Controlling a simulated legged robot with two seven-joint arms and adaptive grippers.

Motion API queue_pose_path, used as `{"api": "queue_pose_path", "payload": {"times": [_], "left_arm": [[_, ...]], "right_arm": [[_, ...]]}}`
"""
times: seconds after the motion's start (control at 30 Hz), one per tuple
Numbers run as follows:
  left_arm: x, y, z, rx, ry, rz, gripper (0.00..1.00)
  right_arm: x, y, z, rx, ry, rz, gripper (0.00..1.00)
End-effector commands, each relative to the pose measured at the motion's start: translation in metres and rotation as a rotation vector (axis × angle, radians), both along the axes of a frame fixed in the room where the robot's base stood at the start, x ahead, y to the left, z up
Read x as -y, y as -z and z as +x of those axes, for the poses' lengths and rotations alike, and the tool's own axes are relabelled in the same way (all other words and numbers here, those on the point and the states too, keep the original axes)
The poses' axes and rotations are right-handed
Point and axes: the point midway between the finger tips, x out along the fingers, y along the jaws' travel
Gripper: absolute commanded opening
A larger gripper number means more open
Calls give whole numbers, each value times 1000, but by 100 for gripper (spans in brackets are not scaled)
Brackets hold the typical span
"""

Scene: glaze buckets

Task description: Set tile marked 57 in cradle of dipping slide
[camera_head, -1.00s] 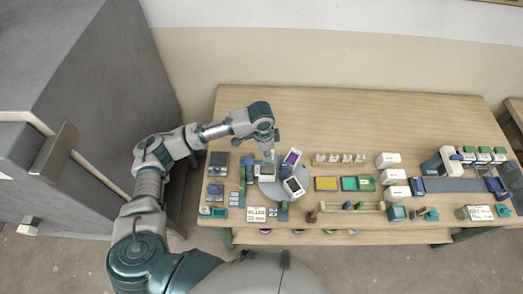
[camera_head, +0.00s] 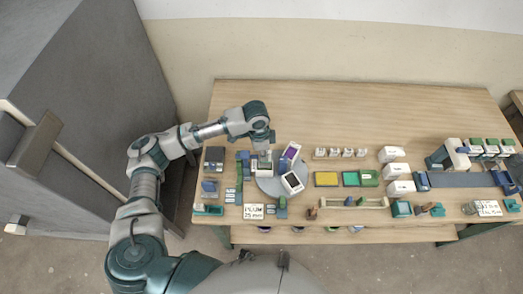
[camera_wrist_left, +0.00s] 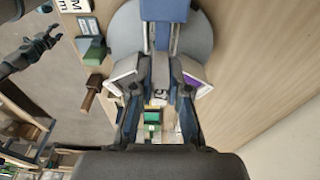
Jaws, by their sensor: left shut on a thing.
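My left gripper (camera_head: 263,151) is over the left part of the round grey turntable (camera_head: 268,188). In the left wrist view its fingers (camera_wrist_left: 159,100) are shut around a small pale piece (camera_wrist_left: 158,95) with a dark mark, which looks like the tile; I cannot read a number on it. The gripper and arm hide most of it in the head view. A blue and grey upright rail (camera_wrist_left: 161,40), seemingly the dipping slide, stands right at the fingers; whether the tile touches its cradle is unclear. My right gripper (camera_wrist_left: 45,40) shows small and empty at the left wrist view's edge, its fingers apart.
White glaze buckets, one purple inside (camera_head: 290,152) and one dark inside (camera_head: 293,182), stand close to my gripper on the turntable. Small blocks and tiles (camera_head: 214,155) lie to its left. The back of the table (camera_head: 340,110) is clear.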

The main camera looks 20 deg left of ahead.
Motion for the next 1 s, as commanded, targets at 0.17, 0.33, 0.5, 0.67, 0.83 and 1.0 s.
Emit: {"api": "queue_pose_path", "payload": {"times": [0.17,0.33,0.5,0.67,0.83,1.0], "left_arm": [[-3,9,1,5,-2,-7,0],[-4,12,1,4,-1,-7,0],[-4,12,1,5,-1,-6,0],[-3,11,1,4,-1,-5,0],[-2,10,0,3,-1,-4,0],[-2,10,0,3,-2,-5,0]], "right_arm": [[16,-1,0,0,2,-18,44],[22,-1,-1,0,2,-26,44],[16,-1,-1,-1,3,-18,44],[1,-2,-1,-2,4,-2,44],[0,-6,-1,0,2,0,44],[7,-9,0,1,1,-8,44]]}}
